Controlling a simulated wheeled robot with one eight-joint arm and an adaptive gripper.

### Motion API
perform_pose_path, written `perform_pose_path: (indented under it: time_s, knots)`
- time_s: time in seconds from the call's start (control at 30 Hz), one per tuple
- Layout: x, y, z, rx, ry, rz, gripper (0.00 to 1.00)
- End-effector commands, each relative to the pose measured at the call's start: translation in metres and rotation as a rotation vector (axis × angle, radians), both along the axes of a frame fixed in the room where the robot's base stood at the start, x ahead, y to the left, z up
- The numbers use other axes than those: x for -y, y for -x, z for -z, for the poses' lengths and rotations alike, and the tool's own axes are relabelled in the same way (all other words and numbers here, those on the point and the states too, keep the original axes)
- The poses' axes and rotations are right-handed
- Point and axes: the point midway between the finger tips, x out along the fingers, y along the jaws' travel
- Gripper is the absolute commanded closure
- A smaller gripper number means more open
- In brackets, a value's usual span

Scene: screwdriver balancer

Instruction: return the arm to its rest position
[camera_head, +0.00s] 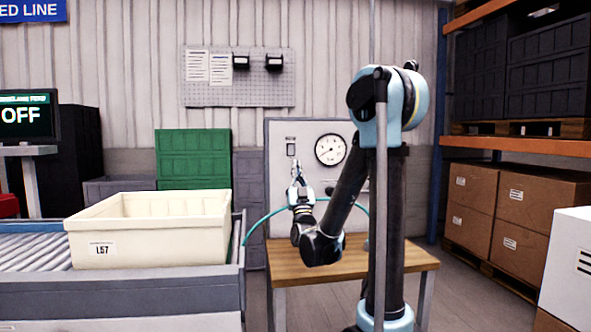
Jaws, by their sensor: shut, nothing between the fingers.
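My arm stands in the right half of the view, its upper joint raised and its forearm reaching down and left over a wooden bench (405,262). My gripper (297,183) points upward at the arm's end, in front of a grey panel (275,145). It is small in the picture, shut and with nothing visible in it. A small switch-like fitting (291,145) sits on the panel just above the gripper. I cannot tell whether the gripper touches the panel. No separate screwdriver is clearly visible.
A round gauge (330,149) is on the panel. A teal hose (262,222) curves behind my arm. A cream bin (170,250) labelled L57 stands on a roller conveyor (30,250) at left. Cardboard boxes (520,205) on a rack and a white box (570,265) are at right.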

Motion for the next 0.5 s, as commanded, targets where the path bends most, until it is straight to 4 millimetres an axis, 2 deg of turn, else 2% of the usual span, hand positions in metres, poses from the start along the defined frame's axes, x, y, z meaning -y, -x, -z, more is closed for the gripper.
perform_pose_path:
  time_s: [0.37,0.5]
  knots:
    - [0.000,-0.001,0.000,-0.008,0.004,-0.001,1.00]
    - [0.003,-0.010,0.004,-0.090,0.035,-0.008,1.00]
